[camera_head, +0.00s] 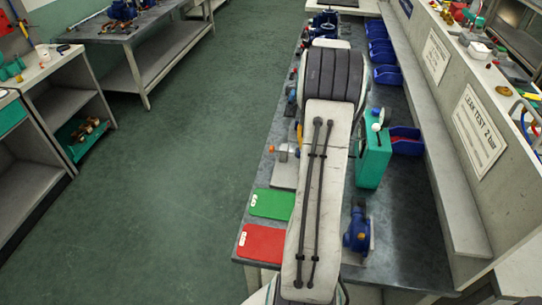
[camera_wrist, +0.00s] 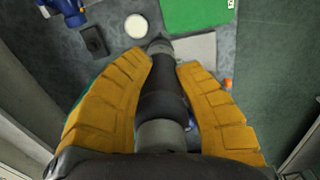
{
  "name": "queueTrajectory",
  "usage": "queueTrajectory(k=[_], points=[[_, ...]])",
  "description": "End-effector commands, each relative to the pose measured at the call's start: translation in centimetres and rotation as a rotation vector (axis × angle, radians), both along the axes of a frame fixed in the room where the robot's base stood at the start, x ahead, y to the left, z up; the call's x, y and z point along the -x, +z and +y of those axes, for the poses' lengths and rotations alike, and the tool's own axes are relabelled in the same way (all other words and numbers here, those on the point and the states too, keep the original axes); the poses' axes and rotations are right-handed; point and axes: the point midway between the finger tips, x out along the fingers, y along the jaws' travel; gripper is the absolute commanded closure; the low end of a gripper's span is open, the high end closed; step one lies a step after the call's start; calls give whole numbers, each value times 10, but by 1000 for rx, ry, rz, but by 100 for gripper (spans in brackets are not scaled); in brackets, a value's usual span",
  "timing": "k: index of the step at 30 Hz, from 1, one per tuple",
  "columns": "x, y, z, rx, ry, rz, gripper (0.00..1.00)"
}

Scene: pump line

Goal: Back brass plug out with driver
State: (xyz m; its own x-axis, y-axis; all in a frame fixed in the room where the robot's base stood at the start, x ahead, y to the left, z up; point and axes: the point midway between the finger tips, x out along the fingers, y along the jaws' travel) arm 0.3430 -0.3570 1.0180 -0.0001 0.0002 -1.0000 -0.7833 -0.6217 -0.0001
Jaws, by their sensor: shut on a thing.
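In the wrist view my gripper (camera_wrist: 166,60) has its two orange fingers closed in on a dark cylindrical tool with grey bands, which I take as the driver (camera_wrist: 163,100). The driver's far end lies near a pale grey plate (camera_wrist: 200,48) on the bench. Whether its tip touches anything is not clear. No brass plug can be made out in the wrist view. In the head view my arm hides the gripper and the driver. A small metal fitting with an orange end (camera_head: 282,152) stands on the pale plate left of my arm.
A green mat (camera_head: 272,204) and a red mat (camera_head: 262,243) lie on the bench (camera_head: 400,235) left of my arm. A blue pump body (camera_head: 358,232) and a green box (camera_head: 373,160) stand right of it. Blue bins (camera_head: 387,76) line the back. The floor (camera_head: 180,170) is clear.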

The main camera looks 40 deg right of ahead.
Motion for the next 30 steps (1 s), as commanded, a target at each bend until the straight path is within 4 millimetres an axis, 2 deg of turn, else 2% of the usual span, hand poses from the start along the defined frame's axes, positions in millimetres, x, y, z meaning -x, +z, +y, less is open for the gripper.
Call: queueTrajectory(k=[1, 3, 9, 14, 18, 21, 30], points=[[20, 8, -15, 3, -54, -2, 100], [44, 18, -29, 4, -118, -3, 100], [121, 43, -56, 4, -290, -2, 100], [176, 60, -60, 3, -344, -1, 100], [215, 72, -50, 3, -292, -1, 100], [225, 75, -40, 1, -193, 0, 100], [229, 68, -6, 0, 240, 0, 100]])
